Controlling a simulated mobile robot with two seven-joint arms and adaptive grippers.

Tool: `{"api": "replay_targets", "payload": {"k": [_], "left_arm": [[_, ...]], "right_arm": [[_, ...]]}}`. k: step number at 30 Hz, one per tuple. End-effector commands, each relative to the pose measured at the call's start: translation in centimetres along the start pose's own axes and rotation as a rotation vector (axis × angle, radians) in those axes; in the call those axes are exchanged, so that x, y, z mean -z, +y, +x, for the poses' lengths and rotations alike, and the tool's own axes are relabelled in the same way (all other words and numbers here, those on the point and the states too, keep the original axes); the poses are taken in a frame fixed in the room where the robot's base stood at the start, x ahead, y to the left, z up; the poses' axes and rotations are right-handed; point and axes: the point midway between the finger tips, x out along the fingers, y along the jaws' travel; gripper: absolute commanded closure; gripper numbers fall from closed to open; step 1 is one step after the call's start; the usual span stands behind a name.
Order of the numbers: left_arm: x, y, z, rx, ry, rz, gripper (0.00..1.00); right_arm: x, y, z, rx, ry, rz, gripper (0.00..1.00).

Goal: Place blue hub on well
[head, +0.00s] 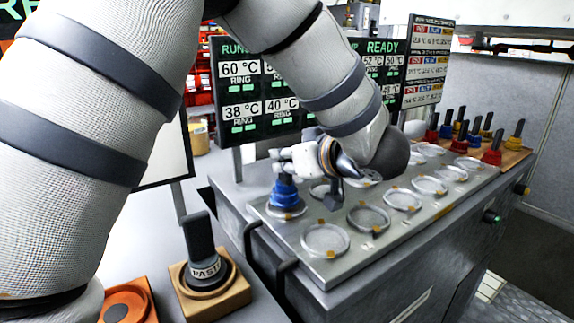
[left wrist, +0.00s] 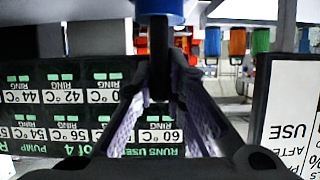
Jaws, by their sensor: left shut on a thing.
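The blue hub (head: 284,194) is upright at the left corner well (head: 288,213) of the grey well plate (head: 376,240). Whether it rests in the well or hovers just above it, I cannot tell. My left gripper (head: 283,161) is shut on the hub's dark stem from above. In the left wrist view the stem (left wrist: 158,60) stands between the fingers (left wrist: 158,88), with part of the blue body (left wrist: 162,9) at the top edge. My right gripper is not in view.
Several clear round wells (head: 326,239) without hubs line the plate. Red, blue and yellow hubs (head: 492,148) with black stems stand at its far right end. A paste pot (head: 205,272) on a wooden block stands front left. Sign boards (head: 255,95) rise behind the plate.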

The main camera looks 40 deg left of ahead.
Motion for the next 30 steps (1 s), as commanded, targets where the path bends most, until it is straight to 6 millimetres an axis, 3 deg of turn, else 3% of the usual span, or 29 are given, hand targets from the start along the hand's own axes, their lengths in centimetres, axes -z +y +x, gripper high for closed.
{"api": "replay_targets", "payload": {"k": [8,9,12,21,25,30], "left_arm": [[-1.1,0.0,0.5,0.000,0.004,-0.004,1.00],[-1.2,0.0,0.5,0.001,0.002,-0.002,0.87],[-1.2,0.0,0.5,0.001,0.002,-0.002,0.69],[-1.2,0.0,0.2,-0.001,0.002,-0.002,0.69],[-1.1,0.1,-2.0,-0.004,0.003,-0.003,0.69],[-1.1,0.1,-6.8,-0.005,0.004,-0.003,0.69]], "right_arm": [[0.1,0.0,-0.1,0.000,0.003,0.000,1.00],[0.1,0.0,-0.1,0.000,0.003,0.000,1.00],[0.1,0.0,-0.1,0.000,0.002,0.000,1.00],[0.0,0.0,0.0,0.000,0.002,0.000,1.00],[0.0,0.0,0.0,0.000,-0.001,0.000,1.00],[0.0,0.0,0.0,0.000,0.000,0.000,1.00]]}}
